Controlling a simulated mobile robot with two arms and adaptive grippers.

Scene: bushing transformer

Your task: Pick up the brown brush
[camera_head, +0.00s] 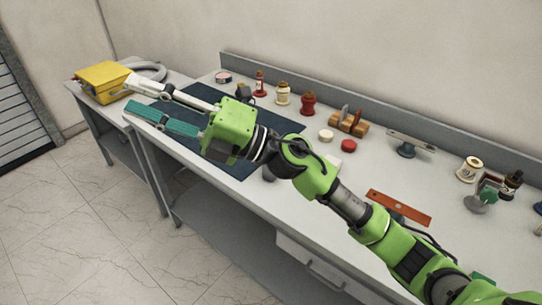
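No brown brush can be made out for certain. A brown wooden block (348,124) with small upright parts stands near the back of the workbench (330,185); it is too small to tell whether a brush is among them. My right gripper (129,93) is open and empty, with its pale finger above and its teal-faced finger below. It is over the left end of the bench, pointing left, well away from the wooden block. My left gripper is not in view.
A dark blue mat (277,124) lies under my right gripper. A yellow case (101,79) stands at the far left. Red jar (308,103), cream jar (282,94) and red disc (348,146) stand near the back ledge. An orange bar (399,207) lies right of my arm.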

